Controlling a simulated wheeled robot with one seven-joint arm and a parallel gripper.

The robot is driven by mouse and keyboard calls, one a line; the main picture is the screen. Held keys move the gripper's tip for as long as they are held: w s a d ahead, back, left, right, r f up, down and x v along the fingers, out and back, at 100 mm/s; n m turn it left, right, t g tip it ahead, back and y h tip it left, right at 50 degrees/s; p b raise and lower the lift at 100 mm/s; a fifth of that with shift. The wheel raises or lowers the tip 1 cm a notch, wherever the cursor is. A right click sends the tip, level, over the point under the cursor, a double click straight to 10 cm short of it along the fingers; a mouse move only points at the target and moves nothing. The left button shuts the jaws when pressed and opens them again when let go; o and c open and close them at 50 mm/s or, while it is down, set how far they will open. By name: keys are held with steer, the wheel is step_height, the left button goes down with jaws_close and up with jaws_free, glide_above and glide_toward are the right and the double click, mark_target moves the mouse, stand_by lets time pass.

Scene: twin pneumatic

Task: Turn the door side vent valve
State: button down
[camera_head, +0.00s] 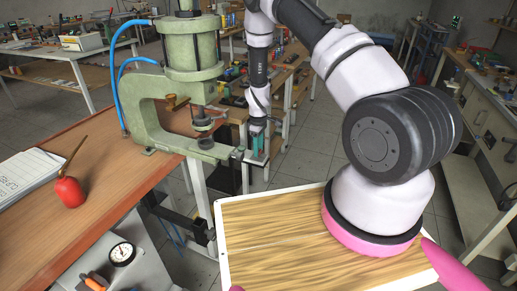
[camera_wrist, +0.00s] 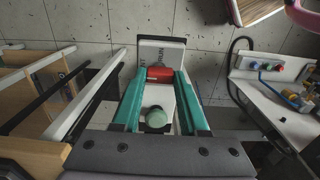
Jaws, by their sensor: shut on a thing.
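In the wrist view, a red part (camera_wrist: 160,73), which looks like a valve handle, sits between the tips of my gripper (camera_wrist: 161,76). The teal fingers are shut on its two sides. A pale green round knob (camera_wrist: 156,118) shows between the fingers, nearer the palm. A light plate with dark lettering (camera_wrist: 162,50) lies just beyond the red part. In the head view, my gripper (camera_head: 258,145) points down just right of the green press, beside the bench end. The red part cannot be made out there. I cannot tell how far the handle is turned.
The green press (camera_head: 145,100) with blue hoses stands on the wooden bench (camera_head: 110,170). A red oil can (camera_head: 69,190) and a notebook (camera_head: 30,175) lie at left. In the wrist view, a panel with coloured buttons (camera_wrist: 270,66) is at right.

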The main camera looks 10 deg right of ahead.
steer(key=shift+m, duration=0.3)
steer(key=m, duration=0.8)
steer(key=shift+m, duration=0.3)
steer(key=m, duration=0.8)
steer(key=shift+m, duration=0.4)
steer(key=shift+c, duration=2.2)
jaws_free()
